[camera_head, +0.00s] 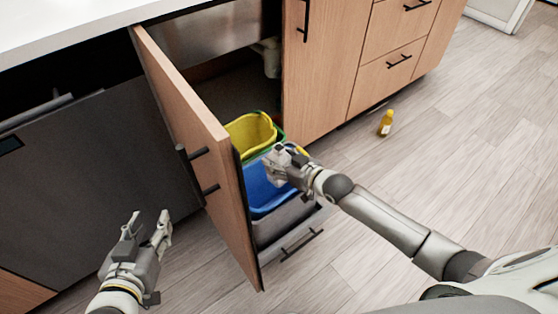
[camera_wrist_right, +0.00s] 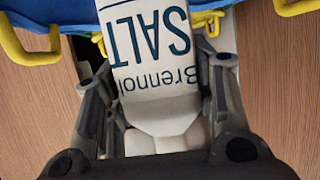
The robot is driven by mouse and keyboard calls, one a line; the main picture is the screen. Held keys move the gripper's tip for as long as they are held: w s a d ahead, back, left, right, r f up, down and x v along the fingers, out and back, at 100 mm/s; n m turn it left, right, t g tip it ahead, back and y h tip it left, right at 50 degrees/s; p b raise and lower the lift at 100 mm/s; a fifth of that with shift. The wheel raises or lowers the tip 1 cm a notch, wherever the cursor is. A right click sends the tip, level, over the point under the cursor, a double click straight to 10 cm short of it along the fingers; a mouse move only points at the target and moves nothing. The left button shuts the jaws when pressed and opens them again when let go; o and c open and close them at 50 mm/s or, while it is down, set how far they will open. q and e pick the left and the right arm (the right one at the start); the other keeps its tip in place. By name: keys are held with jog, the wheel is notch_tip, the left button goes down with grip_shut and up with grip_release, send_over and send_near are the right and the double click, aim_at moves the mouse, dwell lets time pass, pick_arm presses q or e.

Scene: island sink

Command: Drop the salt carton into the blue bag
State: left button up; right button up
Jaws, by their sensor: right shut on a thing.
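The blue bag (camera_head: 265,196) lines a bin in the pulled-out cabinet unit. Its blue rim also shows at the top of the right wrist view (camera_wrist_right: 65,12). My right gripper (camera_head: 279,164) is over the blue bag's opening. In the right wrist view it is shut on the white salt carton (camera_wrist_right: 150,55), which has blue "SALT" lettering and extends over the bag's edge. In the head view the carton is hard to tell apart from the gripper. My left gripper (camera_head: 148,228) is open and empty, low at the left, away from the bag.
A yellow bag (camera_head: 250,133) is in the bin behind the blue one. The open wooden cabinet door (camera_head: 205,150) stands between my left gripper and the bins. A yellow bottle (camera_head: 386,123) stands on the floor at right. The floor on the right is mostly clear.

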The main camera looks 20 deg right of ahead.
dwell(0.3)
jog(key=o, duration=1.4)
jog(key=shift+c, duration=0.2)
jog(key=shift+f, duration=0.1)
jog(key=shift+s, duration=0.1)
jog(key=v, duration=1.2)
